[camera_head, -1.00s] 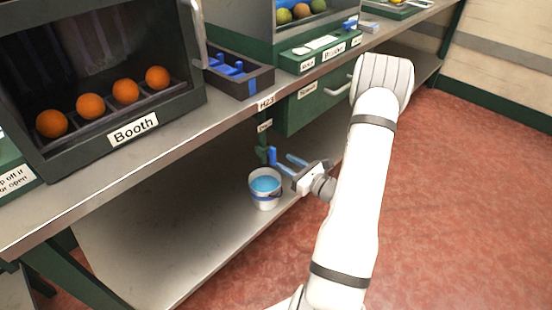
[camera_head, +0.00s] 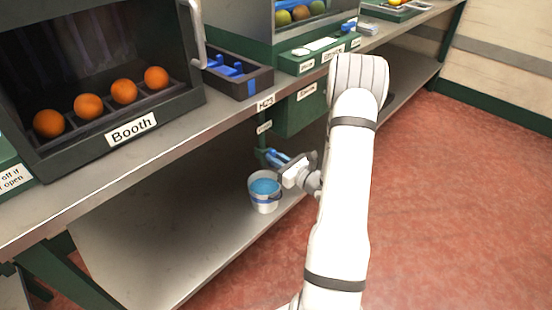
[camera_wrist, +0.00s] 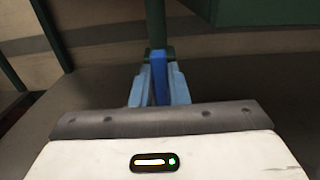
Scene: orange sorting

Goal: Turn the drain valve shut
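The drain valve's dark blue handle (camera_wrist: 159,75) stands between my gripper's two light blue fingers in the wrist view, with a finger close against each side. My gripper (camera_wrist: 159,90) appears shut on the handle. In the head view my gripper (camera_head: 280,158) is at the valve, below the bench top and just above the bucket; the fingers hide much of the handle there. A green pipe (camera_wrist: 157,30) rises behind the handle. The white bucket (camera_head: 264,203) holds blue liquid and stands on the lower shelf.
The lower shelf (camera_head: 150,255) is otherwise mostly clear. The bench edge (camera_head: 215,126) and a green drawer unit (camera_head: 300,112) lie above my gripper. The booth (camera_head: 90,140) with several oranges and a blue-fitted tray (camera_head: 240,90) are on the bench.

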